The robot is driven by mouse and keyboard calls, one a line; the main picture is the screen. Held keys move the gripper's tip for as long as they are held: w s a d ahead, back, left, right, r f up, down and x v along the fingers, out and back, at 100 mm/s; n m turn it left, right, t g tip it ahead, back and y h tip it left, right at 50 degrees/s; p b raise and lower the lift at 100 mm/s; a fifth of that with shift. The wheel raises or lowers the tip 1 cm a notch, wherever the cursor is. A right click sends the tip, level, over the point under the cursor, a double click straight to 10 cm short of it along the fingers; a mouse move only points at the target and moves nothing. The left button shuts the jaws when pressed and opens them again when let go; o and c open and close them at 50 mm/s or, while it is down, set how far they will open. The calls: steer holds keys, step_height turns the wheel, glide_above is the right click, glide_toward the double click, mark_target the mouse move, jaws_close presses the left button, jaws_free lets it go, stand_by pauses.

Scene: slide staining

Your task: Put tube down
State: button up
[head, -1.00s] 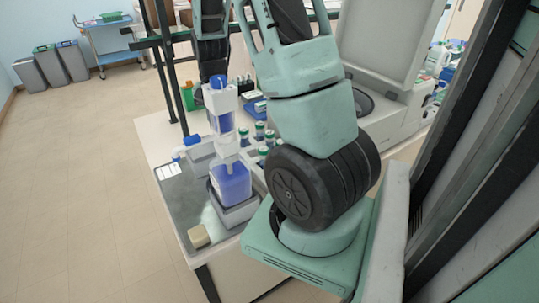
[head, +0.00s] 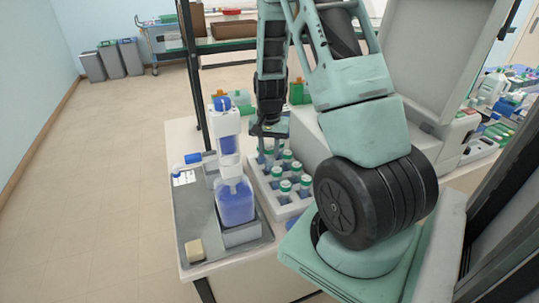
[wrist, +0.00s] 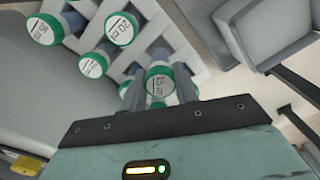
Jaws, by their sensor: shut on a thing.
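My gripper (wrist: 158,95) is shut on a green-capped tube (wrist: 160,80), whose labelled cap shows between the fingers in the wrist view. In the head view, my gripper (head: 270,130) points down at the far end of the white tube rack (head: 292,211), right of the dispenser. The rack (wrist: 190,38) holds several other green-capped tubes with bluish bodies, such as one near the front (head: 285,187). The held tube's lower part is against the rack in the wrist view; I cannot tell how deep it sits in a hole.
A dispenser with a blue bottle (head: 235,203) stands on a grey tray (head: 196,232) left of the rack. A small beige block (head: 195,250) lies at the tray's front. A large grey machine (head: 425,135) stands right of the rack. Green containers (head: 240,98) are behind.

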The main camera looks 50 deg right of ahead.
mark_target(269, 157)
steer(key=shift+f, duration=1.35)
steer(key=shift+f, duration=0.45)
steer(key=o, duration=1)
steer(key=shift+c, duration=0.2)
steer(key=shift+r, duration=0.1)
steer(key=shift+r+p, duration=0.35)
steer(key=shift+r, duration=0.25)
steer(key=shift+w+r+b, duration=0.1)
steer(key=shift+r+b, duration=0.3)
steer(key=shift+b, duration=0.05)
step_height(269, 157, up, 11)
steer(key=shift+f+b, duration=0.1)
steer(key=shift+b, duration=0.95)
